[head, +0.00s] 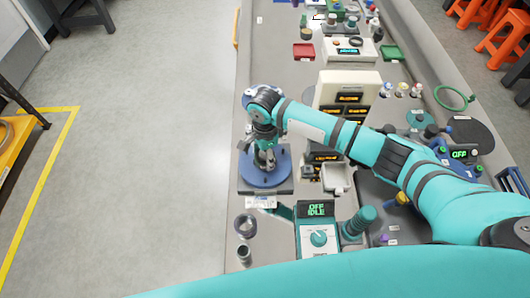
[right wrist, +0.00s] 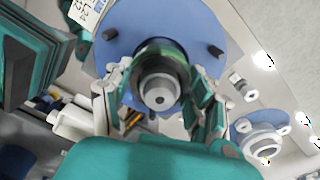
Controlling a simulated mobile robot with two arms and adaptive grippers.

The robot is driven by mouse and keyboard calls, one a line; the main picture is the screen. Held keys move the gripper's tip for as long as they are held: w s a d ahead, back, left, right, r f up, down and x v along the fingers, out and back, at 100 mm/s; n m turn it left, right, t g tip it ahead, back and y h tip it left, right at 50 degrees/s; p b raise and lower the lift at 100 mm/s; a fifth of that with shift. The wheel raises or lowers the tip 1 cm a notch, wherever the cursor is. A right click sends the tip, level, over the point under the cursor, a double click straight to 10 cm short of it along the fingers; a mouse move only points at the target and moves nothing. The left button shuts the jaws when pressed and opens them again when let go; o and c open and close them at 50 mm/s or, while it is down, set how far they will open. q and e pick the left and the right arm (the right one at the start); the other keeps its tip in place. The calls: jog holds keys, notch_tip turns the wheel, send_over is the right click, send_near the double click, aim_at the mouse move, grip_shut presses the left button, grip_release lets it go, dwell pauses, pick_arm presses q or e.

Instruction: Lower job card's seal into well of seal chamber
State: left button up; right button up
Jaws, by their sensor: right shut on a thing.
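My right gripper (head: 265,157) points down over a round blue fixture (head: 281,174) on a grey square base, which looks like the seal chamber. In the right wrist view my right gripper (right wrist: 160,92) is shut on a dark ring-shaped seal (right wrist: 146,54), which surrounds or sits in front of a grey cylindrical centre. The blue fixture (right wrist: 185,22) lies behind it with dark pegs on its face. The seal hides the well, so I cannot tell whether it is inside or above. The job card's text is not legible. My left gripper is not in view.
A purple-grey ring (head: 246,225) and small dark cylinder (head: 244,254) stand near the bench's left edge. A control box reading OFF IDLE (head: 318,228) is in front. A beige cabinet (head: 348,90) with dark displays stands behind to the right. A pale tray (head: 338,178) is close by.

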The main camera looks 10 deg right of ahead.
jog(key=shift+f, duration=0.25)
jog(key=shift+f, duration=0.6)
dwell(0.4)
jog(key=o, duration=1.4)
jog(key=shift+r, duration=0.1)
jog(key=shift+r+p, duration=2.45)
jog(key=shift+p, duration=0.6)
